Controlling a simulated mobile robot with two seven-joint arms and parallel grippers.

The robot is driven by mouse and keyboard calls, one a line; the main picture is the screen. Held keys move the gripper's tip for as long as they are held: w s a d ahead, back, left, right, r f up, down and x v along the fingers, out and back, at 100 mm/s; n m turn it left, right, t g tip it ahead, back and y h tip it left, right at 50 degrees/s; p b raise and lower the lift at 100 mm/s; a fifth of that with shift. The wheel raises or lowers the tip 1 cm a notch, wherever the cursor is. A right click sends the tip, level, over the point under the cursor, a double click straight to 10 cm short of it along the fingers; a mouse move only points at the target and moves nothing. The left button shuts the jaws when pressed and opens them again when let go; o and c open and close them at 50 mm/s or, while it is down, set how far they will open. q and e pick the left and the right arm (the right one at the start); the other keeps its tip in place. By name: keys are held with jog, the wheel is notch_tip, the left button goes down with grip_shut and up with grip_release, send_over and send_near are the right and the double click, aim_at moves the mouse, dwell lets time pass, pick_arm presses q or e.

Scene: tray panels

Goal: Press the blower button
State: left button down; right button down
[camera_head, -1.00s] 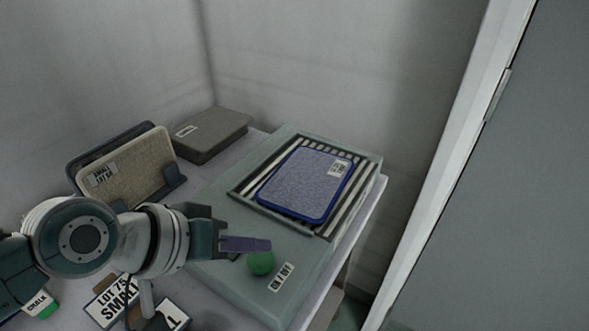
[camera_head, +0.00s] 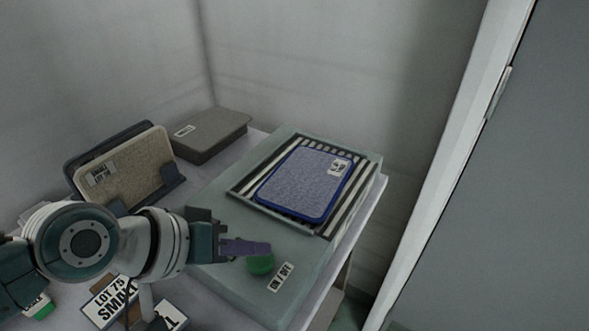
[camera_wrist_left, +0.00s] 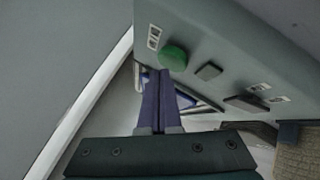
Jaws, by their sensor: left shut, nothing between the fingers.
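The blower is a grey-green box (camera_head: 225,277) with a slatted opening at its far end. Its round green button (camera_head: 261,266) sits on the near part of the top, beside a white ON / OFF label (camera_head: 281,277). The button also shows in the wrist view (camera_wrist_left: 173,57), just past the fingertips. My left gripper (camera_head: 268,248) is shut and empty, its purple fingers together. The fingertips overlap the button's upper edge in the head view; I cannot tell if they touch it. My right gripper is not in view.
A blue-rimmed speckled panel (camera_head: 305,183) lies over the blower's slats. A beige panel (camera_head: 125,170) stands in a dark rack at the left, with a grey box (camera_head: 210,134) behind. Labelled cards (camera_head: 113,300) lie on the table below my left arm. A wall closes the back.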

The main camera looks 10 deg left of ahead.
aim_at(254, 265)
pick_arm(q)
jog(key=shift+f+b, duration=0.4)
jog(key=shift+f, duration=0.1)
dwell(0.4)
jog(key=shift+r, duration=0.1)
jog(key=shift+r+p, duration=0.85)
jog(key=shift+p, duration=0.15)
notch_tip(254, 265, up, 6)
jog(key=p, duration=0.6)
dwell(0.8)
